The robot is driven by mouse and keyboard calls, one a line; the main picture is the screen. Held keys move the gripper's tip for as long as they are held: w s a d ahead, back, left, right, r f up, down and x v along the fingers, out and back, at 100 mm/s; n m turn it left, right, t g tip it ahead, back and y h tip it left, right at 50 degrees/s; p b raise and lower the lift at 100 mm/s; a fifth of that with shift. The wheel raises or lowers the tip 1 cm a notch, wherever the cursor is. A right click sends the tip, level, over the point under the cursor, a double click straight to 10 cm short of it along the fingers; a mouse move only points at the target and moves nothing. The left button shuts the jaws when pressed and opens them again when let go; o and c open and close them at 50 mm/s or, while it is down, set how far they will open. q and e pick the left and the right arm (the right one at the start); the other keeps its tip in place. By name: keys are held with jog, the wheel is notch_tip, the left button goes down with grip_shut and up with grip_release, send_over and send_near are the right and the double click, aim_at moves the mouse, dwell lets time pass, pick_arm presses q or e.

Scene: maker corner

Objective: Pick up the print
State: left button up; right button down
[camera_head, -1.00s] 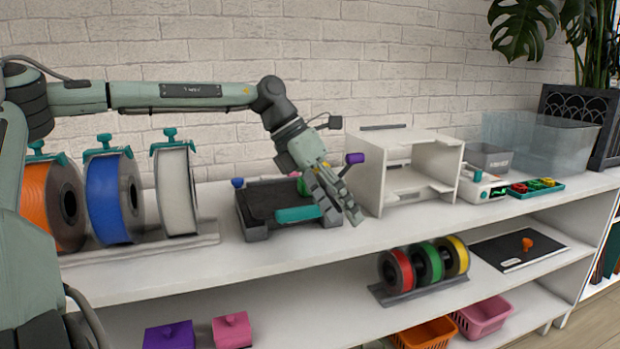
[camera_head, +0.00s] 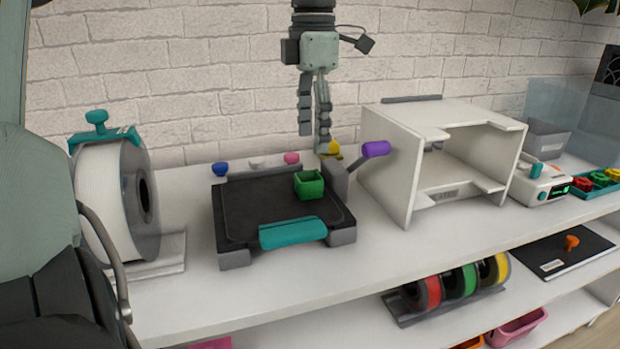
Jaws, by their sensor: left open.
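A small green open-topped box (camera_head: 309,185), which looks like the print, sits upright on the right half of a dark flat bed (camera_head: 262,205). The bed has a teal handle (camera_head: 293,233) at its front and stands on the white shelf top. My left gripper (camera_head: 314,140) hangs down with its fingers apart and empty. In the picture it is above and slightly behind the green box, not touching it. A yellow knob (camera_head: 331,150) shows just beside its fingertips. My right gripper is not in view.
A white open-fronted housing (camera_head: 385,185) with a purple-ended lever (camera_head: 375,149) stands close to the right of the bed. A white spool (camera_head: 108,195) stands at left. Small blue (camera_head: 220,169) and pink (camera_head: 291,158) knobs line the back.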

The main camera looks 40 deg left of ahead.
aim_at(308, 185)
pick_arm(q)
jog(key=f, duration=0.4)
jog(key=s+f, duration=0.1)
jog(key=f, duration=0.1)
jog(key=shift+a+f, duration=0.1)
jog(key=shift+f, duration=0.55)
jog(key=c, duration=0.9)
